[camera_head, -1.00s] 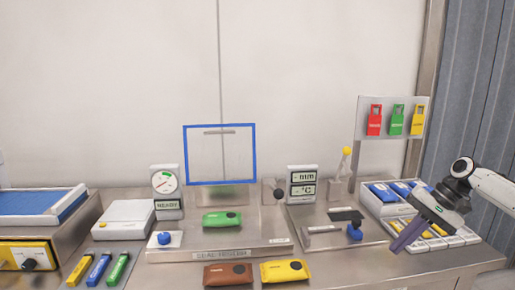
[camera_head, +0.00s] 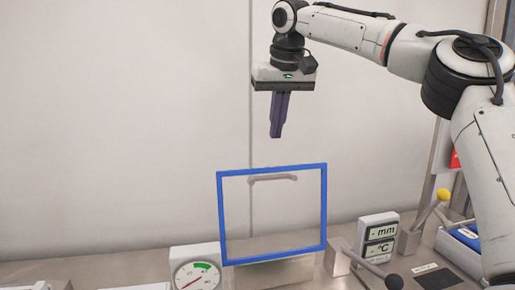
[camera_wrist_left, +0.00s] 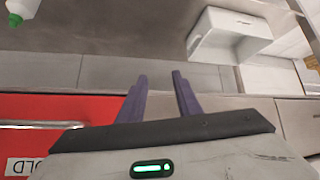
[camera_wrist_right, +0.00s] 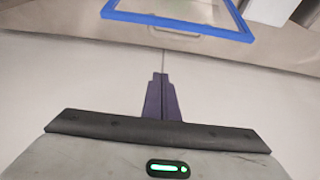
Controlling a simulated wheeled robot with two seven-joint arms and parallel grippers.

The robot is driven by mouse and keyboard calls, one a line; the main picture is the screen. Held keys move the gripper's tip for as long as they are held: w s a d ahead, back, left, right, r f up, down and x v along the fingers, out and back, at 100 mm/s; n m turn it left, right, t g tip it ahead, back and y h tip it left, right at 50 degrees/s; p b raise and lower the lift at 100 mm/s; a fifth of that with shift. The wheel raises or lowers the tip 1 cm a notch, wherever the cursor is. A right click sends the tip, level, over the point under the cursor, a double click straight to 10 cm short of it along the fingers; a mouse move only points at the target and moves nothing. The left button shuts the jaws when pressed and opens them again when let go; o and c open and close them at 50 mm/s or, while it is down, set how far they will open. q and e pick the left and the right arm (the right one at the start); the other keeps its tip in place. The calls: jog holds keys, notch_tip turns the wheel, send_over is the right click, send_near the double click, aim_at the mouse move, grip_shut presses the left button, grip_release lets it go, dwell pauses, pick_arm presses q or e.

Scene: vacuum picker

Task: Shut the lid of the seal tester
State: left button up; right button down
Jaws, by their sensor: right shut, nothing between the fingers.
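The seal tester's lid (camera_head: 221,222) is a clear panel in a blue frame. It stands raised, nearly upright, with a pale handle (camera_head: 273,179) near its top edge. My right gripper (camera_head: 275,136) is shut and empty, pointing down above the lid's top edge and clear of it. In the right wrist view, the shut fingers (camera_wrist_right: 161,76) show below the blue lid frame (camera_wrist_right: 180,24), with a gap between. My left gripper (camera_wrist_left: 160,76) shows only in its own wrist view, open and empty, away from the lid. The tester's base is mostly cut off in the head view.
A round dial gauge (camera_head: 196,273) stands left of the lid. A display block with mm and °C (camera_head: 378,239) stands to its right. A dark-knobbed lever (camera_head: 394,281) and a yellow-knobbed post (camera_head: 443,196) are further right. The wall behind is bare.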

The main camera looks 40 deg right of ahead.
pick_arm(q)
jog(key=shift+s, duration=0.4)
pick_arm(e)
notch_tip(320, 180, down, 9)
jog(key=s, duration=0.1)
jog(key=shift+s, duration=0.25)
pick_arm(q)
jog(key=shift+f, duration=0.1)
pick_arm(e)
jog(key=shift+a, duration=0.1)
